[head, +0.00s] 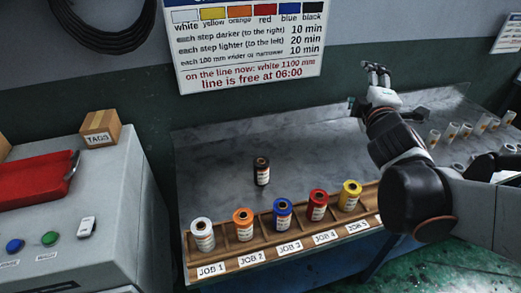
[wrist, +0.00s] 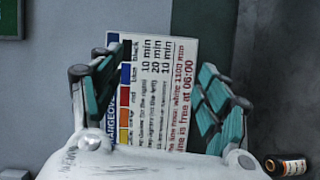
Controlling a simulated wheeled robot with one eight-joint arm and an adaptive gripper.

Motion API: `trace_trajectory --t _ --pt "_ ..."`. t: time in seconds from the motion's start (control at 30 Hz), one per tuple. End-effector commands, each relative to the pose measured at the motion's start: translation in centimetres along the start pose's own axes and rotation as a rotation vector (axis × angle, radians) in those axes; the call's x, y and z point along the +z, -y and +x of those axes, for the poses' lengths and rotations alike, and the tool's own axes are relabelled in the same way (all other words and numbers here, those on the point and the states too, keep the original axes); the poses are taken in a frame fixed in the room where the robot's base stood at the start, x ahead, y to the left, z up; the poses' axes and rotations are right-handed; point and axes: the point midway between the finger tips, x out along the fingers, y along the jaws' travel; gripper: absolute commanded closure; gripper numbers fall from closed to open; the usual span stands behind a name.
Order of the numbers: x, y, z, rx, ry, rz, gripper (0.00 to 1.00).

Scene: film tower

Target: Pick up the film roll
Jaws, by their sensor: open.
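A black film roll (head: 261,171) with a white label stands upright on the grey table, behind the wooden rack. A dark roll with a white label, seemingly the same one, shows at the lower right edge of the wrist view (wrist: 287,166). My gripper (head: 376,70) is raised over the table to the right of the black roll and well apart from it. In the wrist view its teal-padded fingers (wrist: 158,100) are spread with nothing between them; the wall sign shows behind. The wooden rack (head: 223,262) holds white, orange, blue, red and yellow rolls upright in labelled slots.
A wall sign (head: 245,45) hangs behind the table. Several pale rolls (head: 450,131) stand at the right, partly behind my arm. A grey cabinet (head: 110,200) with a red binder and a TAGS box (head: 100,128) is at the left. The table around the black roll is clear.

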Motion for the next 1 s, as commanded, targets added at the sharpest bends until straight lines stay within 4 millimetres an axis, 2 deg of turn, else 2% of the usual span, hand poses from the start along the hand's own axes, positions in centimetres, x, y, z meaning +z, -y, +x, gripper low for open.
trace_trajectory --t 0.03,0.13,0.27,0.37,0.47,0.5,0.7,0.8,0.9,1.0 --pt "-0.9 -0.1 1.2 0.043 -0.049 -0.115 0.3" --pt "-3.2 0.3 2.7 0.125 -0.154 -0.356 0.3" --pt "-6.5 2.7 3.8 0.219 -0.303 -0.669 0.3" --pt "-8.7 6.0 4.1 0.283 -0.426 -0.903 0.3" --pt "-10.6 10.3 3.8 0.34 -0.561 -1.128 0.3" --pt "-11.2 12.3 3.6 0.361 -0.618 -1.215 0.3" --pt "-12.0 22.5 1.4 0.441 -0.899 -1.564 0.3" --pt "-11.7 26.1 0.3 0.463 -1.005 -1.666 0.3" --pt "-11.4 28.3 -0.5 0.476 -1.071 -1.721 0.3" --pt "-11.6 29.3 -0.6 0.482 -1.1 -1.744 0.3"
